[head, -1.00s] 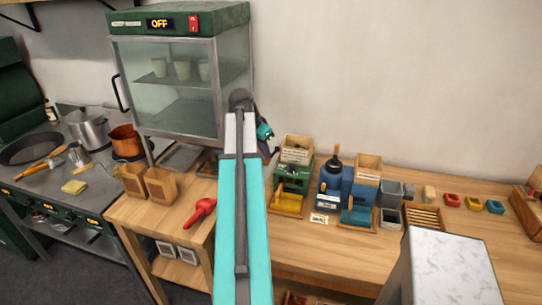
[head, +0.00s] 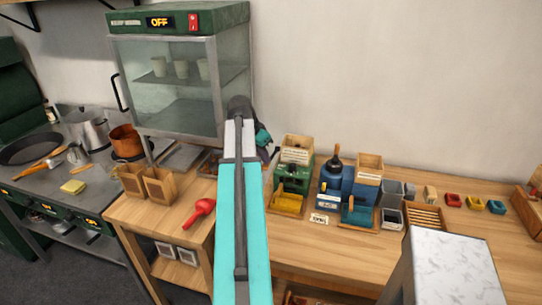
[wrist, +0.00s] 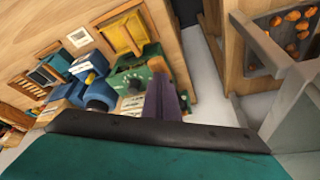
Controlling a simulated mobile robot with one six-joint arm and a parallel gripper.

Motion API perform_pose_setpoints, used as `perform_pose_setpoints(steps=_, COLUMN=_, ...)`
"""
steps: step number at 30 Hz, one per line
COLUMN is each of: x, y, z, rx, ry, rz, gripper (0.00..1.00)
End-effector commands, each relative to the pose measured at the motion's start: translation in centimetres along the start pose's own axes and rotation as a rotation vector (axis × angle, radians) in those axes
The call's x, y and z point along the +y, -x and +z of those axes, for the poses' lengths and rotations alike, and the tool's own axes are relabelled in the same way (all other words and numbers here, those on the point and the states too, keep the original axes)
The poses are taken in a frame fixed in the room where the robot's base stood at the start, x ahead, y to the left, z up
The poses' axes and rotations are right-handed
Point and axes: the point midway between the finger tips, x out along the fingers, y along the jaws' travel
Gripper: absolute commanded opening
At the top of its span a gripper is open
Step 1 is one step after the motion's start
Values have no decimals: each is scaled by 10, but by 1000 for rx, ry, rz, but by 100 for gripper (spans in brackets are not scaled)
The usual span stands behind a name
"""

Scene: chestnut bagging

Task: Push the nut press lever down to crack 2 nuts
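A blue machine (head: 362,190) with an upright black-knobbed lever (head: 335,163) stands on the wooden counter; it looks like the nut press, but its label is unreadable. A green machine (head: 291,178) with a yellow tray stands to its left. In the wrist view the green machine (wrist: 138,82) is close and the blue machine (wrist: 92,92) lies beyond it. My gripper (head: 264,138) is left of the green machine in the head view, mostly hidden behind my arm. One dark finger (wrist: 168,103) shows in the wrist view, overlapping the green machine. No nut is visible in the blue machine.
A glass cabinet reading OFF (head: 170,80) stands behind my arm on the left. A red tool (head: 201,209) lies on the counter (head: 150,216). Small coloured bowls (head: 474,204) sit at the right. A tray of brown pieces (wrist: 290,35) shows in the wrist view.

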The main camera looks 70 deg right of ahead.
Motion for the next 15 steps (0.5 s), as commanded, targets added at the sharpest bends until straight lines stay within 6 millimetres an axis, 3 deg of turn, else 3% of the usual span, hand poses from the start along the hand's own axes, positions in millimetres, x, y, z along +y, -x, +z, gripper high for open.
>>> perform_pose_setpoints(steps=15, x=1, y=-17, z=12, rx=-1, ry=0, rz=0, gripper=0)
